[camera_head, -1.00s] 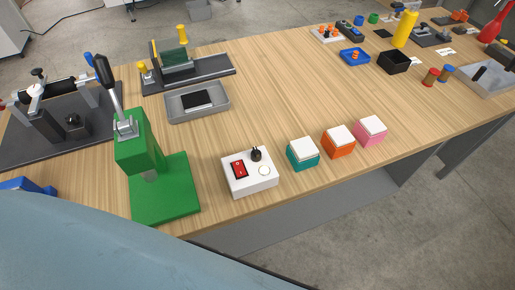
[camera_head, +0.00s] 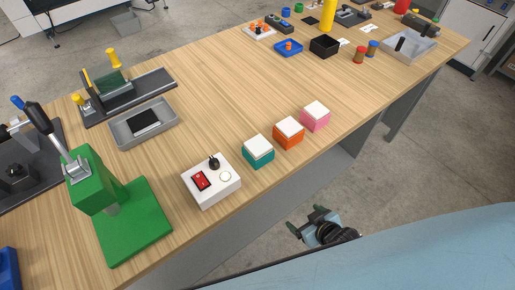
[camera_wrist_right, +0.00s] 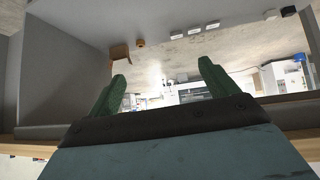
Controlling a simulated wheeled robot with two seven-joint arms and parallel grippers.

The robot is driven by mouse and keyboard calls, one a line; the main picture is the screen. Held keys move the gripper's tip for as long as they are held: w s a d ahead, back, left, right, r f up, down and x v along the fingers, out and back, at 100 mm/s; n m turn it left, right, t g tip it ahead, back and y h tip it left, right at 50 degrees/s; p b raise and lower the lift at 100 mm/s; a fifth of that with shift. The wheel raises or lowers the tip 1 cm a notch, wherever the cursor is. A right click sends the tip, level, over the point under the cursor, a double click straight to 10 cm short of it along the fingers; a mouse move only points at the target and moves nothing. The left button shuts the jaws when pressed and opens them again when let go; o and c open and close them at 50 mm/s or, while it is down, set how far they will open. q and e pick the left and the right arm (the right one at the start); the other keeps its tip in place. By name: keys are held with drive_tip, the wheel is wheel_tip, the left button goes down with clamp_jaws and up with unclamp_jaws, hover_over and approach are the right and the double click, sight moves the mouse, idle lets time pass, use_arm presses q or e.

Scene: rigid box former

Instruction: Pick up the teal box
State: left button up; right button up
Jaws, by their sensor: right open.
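The teal box (camera_head: 258,153) with a white lid sits upright near the table's front edge, left of an orange box and right of a white switch box. My right gripper (camera_head: 309,221) is open and empty, off the table's front edge and lower in the picture than the teal box, clear of it. In the right wrist view its two green fingers (camera_wrist_right: 162,88) stand wide apart with nothing between them. The teal box cannot be made out in that view. My left gripper is not in view.
The orange box (camera_head: 288,132) and the pink box (camera_head: 316,115) stand in a row beside the teal one. The white switch box (camera_head: 211,181) is at its left, and a green lever press (camera_head: 120,215) stands further left. The wooden table behind the boxes is clear.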

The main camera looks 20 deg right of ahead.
sight(267, 156)
drive_tip(key=w+a+r+n+t+y+p, duration=0.1)
drive_tip(key=w+a+r+t, duration=0.15)
drive_tip(key=r, duration=0.85)
drive_tip(key=w+a+r+t+y, duration=0.1)
drive_tip(key=w+a+r+y, duration=0.15)
drive_tip(key=r, duration=0.75)
drive_tip(key=shift+t+h, duration=0.25)
drive_tip(key=shift+h, duration=0.1)
drive_tip(key=x, duration=0.8)
drive_tip(key=shift+a+r, duration=0.25)
drive_tip(key=shift+r, duration=0.1)
drive_tip(key=x, duration=0.5)
drive_tip(key=shift+w+a+b, duration=0.25)
drive_tip(key=shift+a+b, duration=0.05)
drive_tip(key=shift+b, duration=0.1)
drive_tip(key=c, duration=1.1)
